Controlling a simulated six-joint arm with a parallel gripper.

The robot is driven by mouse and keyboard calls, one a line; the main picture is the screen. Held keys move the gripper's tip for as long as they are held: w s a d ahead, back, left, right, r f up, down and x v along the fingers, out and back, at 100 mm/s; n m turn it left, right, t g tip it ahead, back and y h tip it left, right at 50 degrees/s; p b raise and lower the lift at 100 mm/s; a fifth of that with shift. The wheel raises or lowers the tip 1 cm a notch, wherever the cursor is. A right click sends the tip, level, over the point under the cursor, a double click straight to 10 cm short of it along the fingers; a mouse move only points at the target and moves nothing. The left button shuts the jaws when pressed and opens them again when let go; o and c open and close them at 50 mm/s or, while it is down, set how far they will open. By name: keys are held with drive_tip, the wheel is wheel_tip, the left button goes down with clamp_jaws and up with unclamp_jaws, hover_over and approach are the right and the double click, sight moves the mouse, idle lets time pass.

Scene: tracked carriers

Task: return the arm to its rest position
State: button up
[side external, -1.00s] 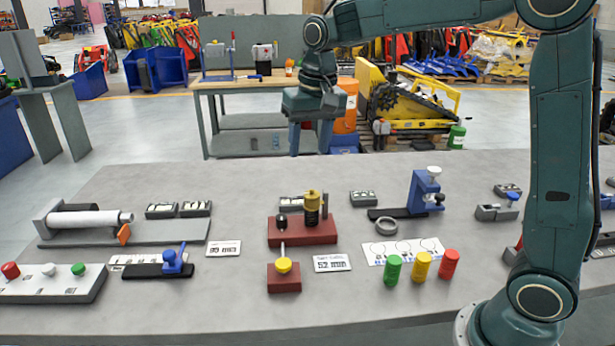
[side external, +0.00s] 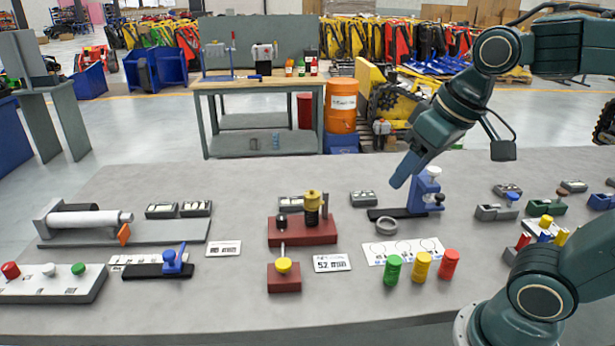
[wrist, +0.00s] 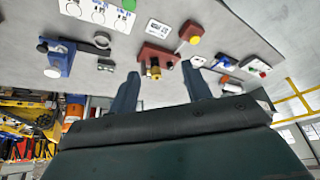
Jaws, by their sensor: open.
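My gripper (side external: 402,178) hangs in the air over the right part of the grey bench, tilted down to the left. It appears close to the blue clamp stand (side external: 425,190) in the side view, but I cannot tell the depth between them. In the wrist view the two blue fingers of my gripper (wrist: 163,82) stand wide apart with nothing between them in grip. The red block with the brass plunger (wrist: 157,58) shows beyond the fingers, well clear of them.
The grey bench (side external: 190,310) carries a roller fixture (side external: 90,219), the red plunger block (side external: 300,235), a button panel (side external: 50,283), and green, yellow and red cylinders (side external: 422,266). A metal ring (side external: 387,225) lies near the blue stand. Air above the bench's left half is free.

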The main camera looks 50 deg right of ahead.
drive_tip(key=shift+n+t, duration=0.4)
drive_tip(key=shift+n, duration=0.1)
drive_tip(key=s, duration=0.1)
drive_tip(key=s+f, duration=0.1)
drive_tip(key=s, duration=0.1)
drive_tip(key=s+f, duration=0.1)
drive_tip(key=shift+s+f, duration=0.2)
drive_tip(key=shift+s, duration=0.05)
idle(0.4)
